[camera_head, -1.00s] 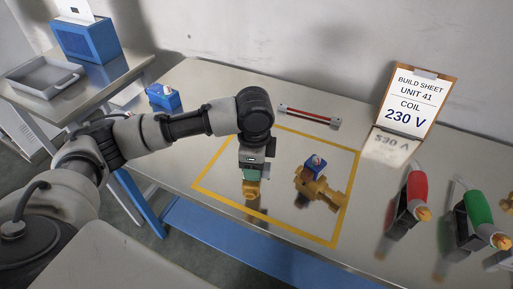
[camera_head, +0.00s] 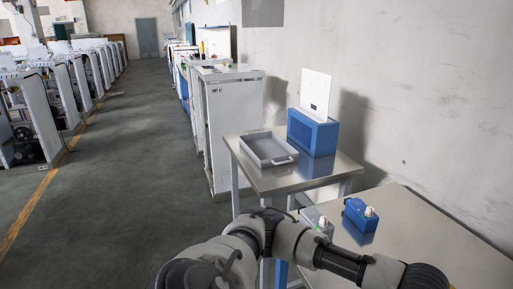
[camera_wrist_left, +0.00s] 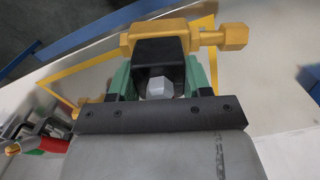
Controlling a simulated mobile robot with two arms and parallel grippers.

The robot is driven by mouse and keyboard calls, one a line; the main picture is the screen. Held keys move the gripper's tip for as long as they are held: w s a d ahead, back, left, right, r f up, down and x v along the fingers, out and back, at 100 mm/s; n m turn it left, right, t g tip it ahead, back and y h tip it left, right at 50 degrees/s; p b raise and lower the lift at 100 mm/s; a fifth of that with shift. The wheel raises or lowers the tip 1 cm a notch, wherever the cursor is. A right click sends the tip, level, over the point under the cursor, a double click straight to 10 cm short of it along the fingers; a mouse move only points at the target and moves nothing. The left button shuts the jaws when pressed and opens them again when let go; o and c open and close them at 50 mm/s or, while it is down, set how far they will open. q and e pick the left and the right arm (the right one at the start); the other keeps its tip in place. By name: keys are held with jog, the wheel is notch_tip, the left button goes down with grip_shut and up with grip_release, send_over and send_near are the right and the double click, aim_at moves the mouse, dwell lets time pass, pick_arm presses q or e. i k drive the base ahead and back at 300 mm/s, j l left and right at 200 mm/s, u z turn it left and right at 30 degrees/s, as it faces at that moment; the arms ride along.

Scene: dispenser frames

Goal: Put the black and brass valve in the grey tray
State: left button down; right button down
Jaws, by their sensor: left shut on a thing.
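The black and brass valve (camera_wrist_left: 160,42) shows in the left wrist view, with a brass body across the top and a black block below it. My left gripper (camera_wrist_left: 158,75) is shut on it, its green fingers on either side of the black block. I cannot tell how high it is held above the bench. The grey tray (camera_head: 266,149) stands on a side table in the head view and looks empty. My left arm crosses the bottom of the head view; its gripper is outside that frame. My right gripper is not in view.
A blue box (camera_head: 313,133) with a white panel stands right beside the tray. A small blue unit (camera_head: 361,214) and a grey one (camera_head: 316,220) sit on the near bench (camera_head: 430,230). A tall grey cabinet (camera_head: 230,120) stands behind the tray's table. The aisle at left is open.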

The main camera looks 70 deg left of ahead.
aim_at(275, 146)
jog(key=j+u, duration=0.1)
jog(key=j, duration=0.9)
jog(key=i+j+u, duration=0.15)
jog(key=j, duration=0.35)
jog(key=j+u, duration=0.1)
jog(key=j, duration=0.45)
jog(key=i+j, duration=0.1)
jog(key=j, duration=0.35)
jog(key=i+j+u, duration=0.15)
jog(key=j, duration=0.35)
jog(key=j+u, duration=0.1)
jog(key=j, duration=0.4)
jog(key=i+j, duration=0.15)
jog(key=j, duration=0.35)
jog(key=u, duration=0.05)
